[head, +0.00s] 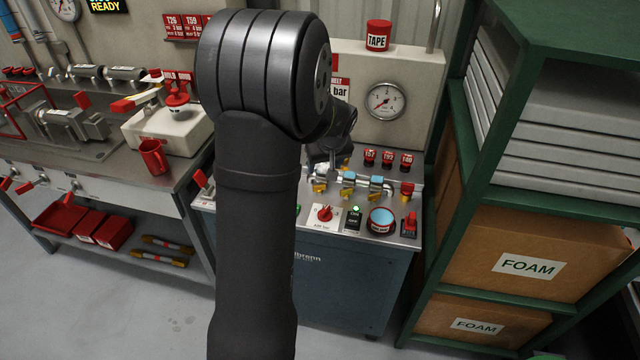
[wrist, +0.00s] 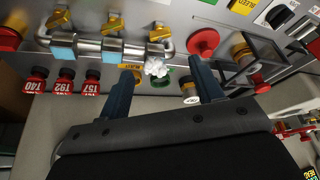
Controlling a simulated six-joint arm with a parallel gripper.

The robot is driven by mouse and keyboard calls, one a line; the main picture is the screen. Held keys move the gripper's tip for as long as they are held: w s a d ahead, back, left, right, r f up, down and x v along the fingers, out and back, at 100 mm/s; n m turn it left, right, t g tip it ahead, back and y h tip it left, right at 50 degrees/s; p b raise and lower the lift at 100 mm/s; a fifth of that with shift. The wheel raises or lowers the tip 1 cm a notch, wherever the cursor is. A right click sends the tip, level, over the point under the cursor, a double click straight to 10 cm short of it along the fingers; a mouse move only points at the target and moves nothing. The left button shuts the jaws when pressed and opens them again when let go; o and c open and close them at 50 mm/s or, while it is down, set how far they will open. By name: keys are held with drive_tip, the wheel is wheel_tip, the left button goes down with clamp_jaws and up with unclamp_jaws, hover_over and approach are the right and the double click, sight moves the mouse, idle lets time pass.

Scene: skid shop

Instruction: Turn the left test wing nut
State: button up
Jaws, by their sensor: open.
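A row of yellow wing-shaped handles sits on a silver pipe. The leftmost wing nut (head: 320,187) in the head view appears as the rightmost wing nut (wrist: 158,30) in the wrist view. Two more yellow handles stand beside it, with light blue blocks (wrist: 112,50) by them. No readable label shows which is the test one. My gripper (wrist: 162,68) is open, its two dark blue fingers apart. A white lumpy thing (wrist: 156,68) shows between the fingers, by a green ring; I cannot tell whether they touch it. In the head view my arm hides most of the gripper.
Red-capped tags (head: 387,158) stand behind the pipe. A red knob (wrist: 203,42) and metal framework (wrist: 245,68) lie close to the right finger. A red dial (head: 325,213) and blue-topped button (head: 381,220) are at the panel front. A green rack (head: 480,190) stands right.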

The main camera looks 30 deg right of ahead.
sight(319, 185)
drive_tip(key=x, duration=1.2)
drive_tip(key=shift+w+f, duration=0.15)
drive_tip(key=shift+f, duration=0.05)
drive_tip(key=c, duration=1)
